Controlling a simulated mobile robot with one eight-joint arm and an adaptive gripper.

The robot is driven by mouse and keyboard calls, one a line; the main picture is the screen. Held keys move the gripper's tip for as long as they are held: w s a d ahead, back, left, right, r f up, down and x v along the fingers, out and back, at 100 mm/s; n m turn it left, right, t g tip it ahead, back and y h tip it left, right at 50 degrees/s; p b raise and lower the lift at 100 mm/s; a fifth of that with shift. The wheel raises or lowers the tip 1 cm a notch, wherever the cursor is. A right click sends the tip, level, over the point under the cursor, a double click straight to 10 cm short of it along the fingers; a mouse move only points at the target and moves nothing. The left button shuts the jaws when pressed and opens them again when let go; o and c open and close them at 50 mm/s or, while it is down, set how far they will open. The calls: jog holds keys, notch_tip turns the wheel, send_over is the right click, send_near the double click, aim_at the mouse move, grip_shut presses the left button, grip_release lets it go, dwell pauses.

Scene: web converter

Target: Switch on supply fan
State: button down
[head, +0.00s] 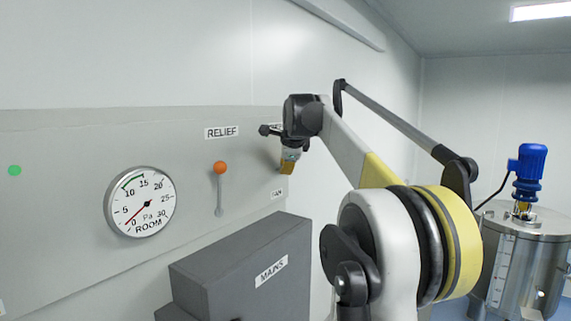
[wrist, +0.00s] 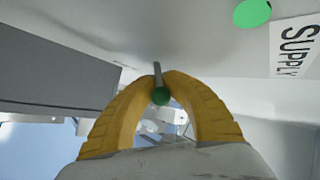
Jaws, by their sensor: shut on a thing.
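My gripper (head: 287,167) is at the wall panel (head: 60,150), right of the RELIEF lever, in the head view. In the wrist view its two yellow fingers (wrist: 160,92) are closed around a small lever with a green ball knob (wrist: 161,97) and a grey stem (wrist: 157,70). A SUPPLY label (wrist: 296,46) and a green disc (wrist: 252,13) are at the upper right there. In the head view the green knob is hidden by my gripper, and a small label (head: 278,193), hard to read, shows below it.
The RELIEF lever (head: 219,185) has its orange knob up. The ROOM gauge (head: 140,202) has its red needle near 0. A grey MAINS box (head: 245,265) juts out below the panel. A steel tank (head: 525,260) with a blue motor (head: 530,165) stands at the right.

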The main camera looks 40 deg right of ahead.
jog(key=shift+r, duration=0.15)
jog(key=c, duration=1.3)
grip_release()
jog(key=shift+s+a, duration=0.1)
jog(key=v, duration=1.2)
